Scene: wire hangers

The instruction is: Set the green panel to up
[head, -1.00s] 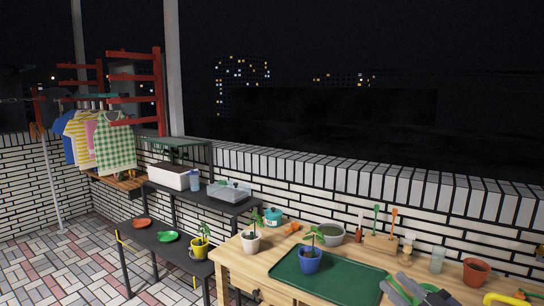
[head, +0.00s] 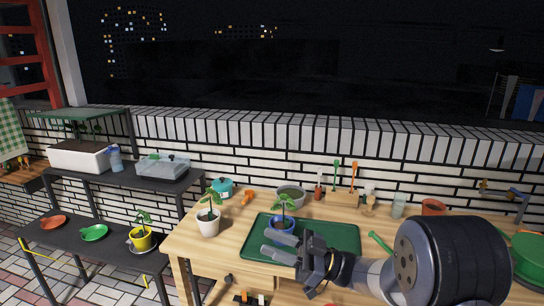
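A flat green panel (head: 85,113) sits at the left, at the top of the black rack, above a white planter box. It looks roughly level, and its hinge or catch is too small to make out. My gripper (head: 270,245) is far to its right, over the dark green tray on the wooden bench. Its two grey fingers point left with a gap between them and nothing visible in the gap. The gripper is well apart from the panel.
The black rack (head: 187,185) holds the white planter box (head: 75,157), a blue bottle (head: 115,160) and a clear bin (head: 162,167). On the wooden bench (head: 185,240), potted plants stand close to my gripper. A green tray (head: 345,235) lies under it.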

